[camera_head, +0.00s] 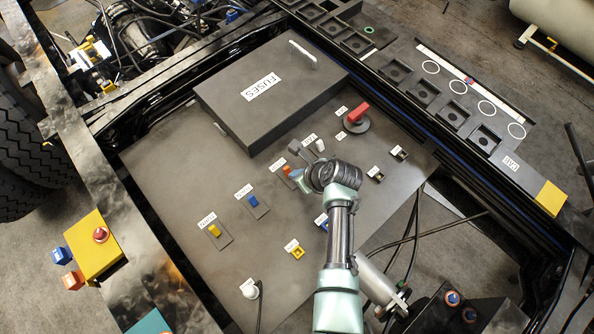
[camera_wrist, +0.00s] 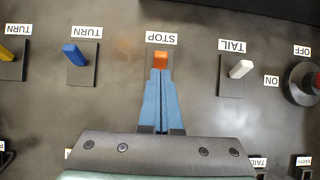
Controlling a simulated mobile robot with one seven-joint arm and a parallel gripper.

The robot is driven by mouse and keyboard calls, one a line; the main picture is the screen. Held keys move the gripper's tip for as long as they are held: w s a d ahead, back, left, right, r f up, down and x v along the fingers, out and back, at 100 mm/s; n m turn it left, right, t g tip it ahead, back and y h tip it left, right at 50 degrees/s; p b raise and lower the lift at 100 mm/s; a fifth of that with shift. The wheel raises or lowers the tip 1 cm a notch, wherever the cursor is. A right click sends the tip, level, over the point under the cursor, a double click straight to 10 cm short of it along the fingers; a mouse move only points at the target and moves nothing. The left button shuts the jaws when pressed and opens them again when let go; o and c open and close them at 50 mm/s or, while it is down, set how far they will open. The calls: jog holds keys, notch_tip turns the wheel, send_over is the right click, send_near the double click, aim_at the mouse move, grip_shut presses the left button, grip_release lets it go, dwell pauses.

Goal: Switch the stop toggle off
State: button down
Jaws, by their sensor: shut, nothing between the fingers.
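The stop toggle is an orange lever (camera_wrist: 161,61) on a dark plate, under an upside-down STOP label (camera_wrist: 161,39) in the wrist view. My gripper (camera_wrist: 161,74) is shut, its two blue fingers together, with the tips right at the near side of the orange lever. I cannot tell whether they touch it. The lower part of the plate is hidden behind the fingers. In the head view the orange toggle (camera_head: 287,171) shows just left of my gripper (camera_head: 299,179), partly covered by it.
A white TAIL toggle (camera_wrist: 241,69) stands to the right, with a red rotary switch (camera_head: 357,112) beyond. Blue (camera_head: 253,201) and yellow (camera_head: 214,230) TURN toggles are to the left. A raised FUSES box (camera_head: 230,105) stands behind. Sockets and a cabled white plug (camera_head: 250,291) lie nearer.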

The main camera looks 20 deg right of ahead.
jog(key=shift+r+p, duration=0.85)
jog(key=shift+p, duration=0.1)
